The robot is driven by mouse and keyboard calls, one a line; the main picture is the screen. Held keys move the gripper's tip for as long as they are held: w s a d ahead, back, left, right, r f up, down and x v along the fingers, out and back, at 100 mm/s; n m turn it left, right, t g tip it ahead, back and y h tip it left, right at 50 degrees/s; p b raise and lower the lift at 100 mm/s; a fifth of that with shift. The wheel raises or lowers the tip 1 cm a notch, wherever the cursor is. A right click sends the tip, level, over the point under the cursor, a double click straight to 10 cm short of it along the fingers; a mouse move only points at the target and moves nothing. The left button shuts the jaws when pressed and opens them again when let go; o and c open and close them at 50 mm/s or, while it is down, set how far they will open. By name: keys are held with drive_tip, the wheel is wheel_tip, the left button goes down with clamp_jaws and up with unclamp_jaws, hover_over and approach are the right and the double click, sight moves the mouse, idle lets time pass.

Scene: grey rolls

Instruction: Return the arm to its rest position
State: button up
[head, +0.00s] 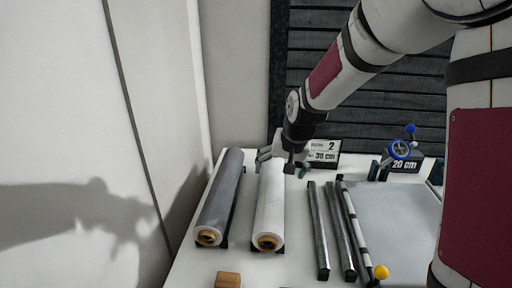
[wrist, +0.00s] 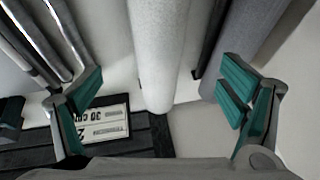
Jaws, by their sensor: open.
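My gripper (head: 284,162) is at the far end of the white table in the head view, above the far end of a white roll (head: 270,208). In the wrist view my gripper (wrist: 160,105) is open, with teal pads spread wide apart. The white roll (wrist: 157,50) runs between the fingers in that view and no finger appears closed on it. My arm (head: 345,62) reaches from the upper right down to the gripper. A grey roll (head: 221,195) lies left of the white roll; it also shows in the wrist view (wrist: 245,40).
Metal rods (head: 318,230) and a striped bar with a yellow knob (head: 381,272) lie right of the rolls. A sign (head: 325,150) and a blue-knobbed fixture (head: 398,150) stand at the back. A wooden block (head: 228,280) sits in front. A wall (head: 70,120) is left.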

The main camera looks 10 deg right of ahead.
drive_tip(key=s+r+n+p, duration=0.1)
drive_tip(key=s+r, duration=0.6)
drive_tip(key=s, duration=0.2)
drive_tip(key=s+r+n+p, duration=0.1)
drive_tip(key=s+r+p, duration=0.1)
drive_tip(key=s+r, duration=0.55)
drive_tip(key=s+r+n+p, duration=0.1)
drive_tip(key=s+n+p, duration=0.1)
drive_tip(key=s, duration=1.7)
drive_tip(key=shift+a+r+g+h, duration=0.2)
drive_tip(key=shift+g+h, duration=0.1)
drive_tip(key=shift+g, duration=0.1)
